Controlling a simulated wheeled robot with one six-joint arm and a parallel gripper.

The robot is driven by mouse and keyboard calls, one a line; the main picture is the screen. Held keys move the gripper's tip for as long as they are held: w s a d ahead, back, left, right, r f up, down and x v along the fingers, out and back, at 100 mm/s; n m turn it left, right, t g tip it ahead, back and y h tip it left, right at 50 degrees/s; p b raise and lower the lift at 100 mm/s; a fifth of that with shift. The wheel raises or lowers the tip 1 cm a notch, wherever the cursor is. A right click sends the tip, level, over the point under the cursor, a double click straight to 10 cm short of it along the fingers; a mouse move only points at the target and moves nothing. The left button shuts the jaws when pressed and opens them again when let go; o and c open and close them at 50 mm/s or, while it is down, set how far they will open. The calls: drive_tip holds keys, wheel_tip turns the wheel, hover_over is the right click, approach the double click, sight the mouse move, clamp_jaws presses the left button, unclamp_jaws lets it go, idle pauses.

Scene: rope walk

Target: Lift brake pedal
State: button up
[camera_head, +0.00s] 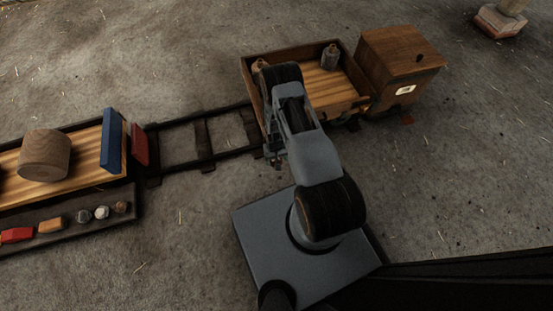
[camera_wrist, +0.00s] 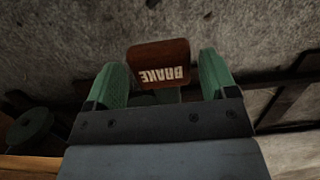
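The brake pedal (camera_wrist: 158,62) is a reddish-brown plate with white "BRAKE" lettering, upside down in the wrist view. My gripper (camera_wrist: 164,75) has its two green fingers spread, one on each side of the pedal. The pedal shows between and slightly beyond the fingertips. A narrow gap seems to show on the right side; contact on the left cannot be told. In the head view my gripper (camera_head: 275,160) points down beside the near left corner of the wooden cart (camera_head: 333,106), and my arm hides the pedal.
The cart holds grey bottle-like items (camera_head: 330,56) and has a wooden box (camera_head: 398,62) at its right end. Dark rails (camera_head: 205,142) run left to a flat wagon (camera_head: 85,178) with a wooden cylinder (camera_head: 45,155).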

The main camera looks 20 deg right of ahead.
drive_tip(key=shift+o, duration=0.5)
wheel_tip(320, 180, up, 14)
drive_tip(key=w+p, duration=0.1)
drive_tip(key=p, duration=0.4)
drive_tip(key=shift+w+d+f, duration=0.15)
drive_tip(key=shift+w+f, duration=0.05)
drive_tip(key=shift+w, duration=0.15)
wheel_tip(320, 180, up, 38)
drive_tip(key=w+a+t+p, duration=0.2)
drive_tip(key=p, duration=1.3)
drive_tip(key=s+a+r+t+p, duration=0.1)
drive_tip(key=s+r+p, duration=0.4)
drive_tip(key=r, duration=0.6)
drive_tip(key=s+a+r+n+t+p, duration=0.1)
drive_tip(key=s+r+p, duration=0.4)
drive_tip(key=r, duration=0.7)
drive_tip(key=s+a+r+t+p, duration=0.1)
drive_tip(key=s+r+p, duration=0.4)
drive_tip(key=r, duration=0.6)
drive_tip(key=shift+s+a+r, duration=0.2)
drive_tip(key=shift+s+r, duration=0.05)
drive_tip(key=shift+r, duration=0.1)
